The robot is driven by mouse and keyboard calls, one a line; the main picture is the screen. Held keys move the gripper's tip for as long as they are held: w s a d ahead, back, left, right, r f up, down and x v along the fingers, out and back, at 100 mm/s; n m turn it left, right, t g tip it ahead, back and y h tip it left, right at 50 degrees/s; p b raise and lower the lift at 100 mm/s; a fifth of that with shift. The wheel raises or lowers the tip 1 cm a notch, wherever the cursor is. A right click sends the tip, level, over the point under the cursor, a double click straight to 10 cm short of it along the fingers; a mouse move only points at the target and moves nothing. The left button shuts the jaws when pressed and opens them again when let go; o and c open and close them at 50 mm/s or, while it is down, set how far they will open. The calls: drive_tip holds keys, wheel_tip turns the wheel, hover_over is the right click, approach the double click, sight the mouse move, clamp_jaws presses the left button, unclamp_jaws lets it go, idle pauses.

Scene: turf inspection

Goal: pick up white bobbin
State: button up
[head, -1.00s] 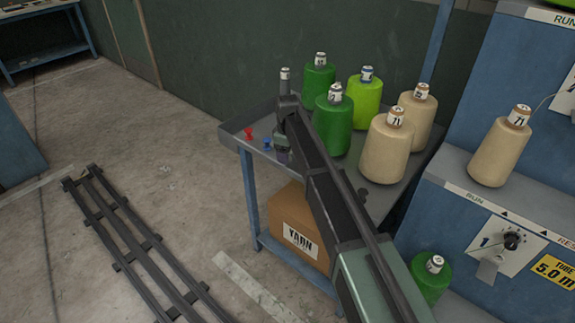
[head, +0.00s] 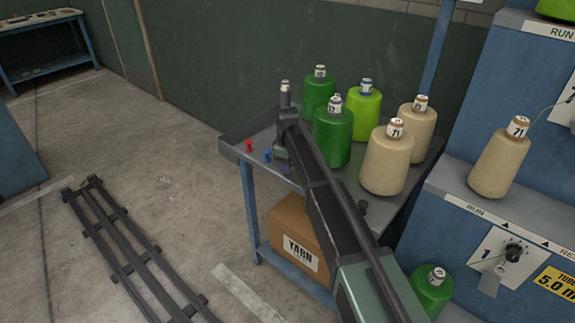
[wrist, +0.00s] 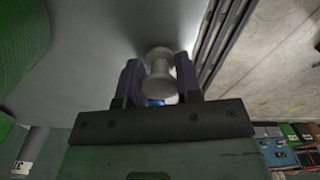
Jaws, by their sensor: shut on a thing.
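The white bobbin (wrist: 158,62), a small flanged spool, is between the two dark purple fingers of my gripper (wrist: 158,78) in the wrist view. The gripper is shut on it. The grey tabletop (wrist: 95,45) lies behind it in that view; I cannot tell whether the bobbin touches it. In the head view the bobbin is hidden behind my arm, and my fingers do not show clearly there.
A red bobbin (head: 249,146) and a blue bobbin (head: 267,156) stand on the table (head: 232,137) left of my wrist. Green cones (head: 333,135), a lime cone (head: 362,112) and beige cones (head: 387,163) crowd the right side. A yarn box (head: 298,232) sits on the shelf below.

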wheel_tip(320, 180, up, 20)
drive_tip(key=p, duration=1.9)
drive_tip(key=shift+f, duration=0.2)
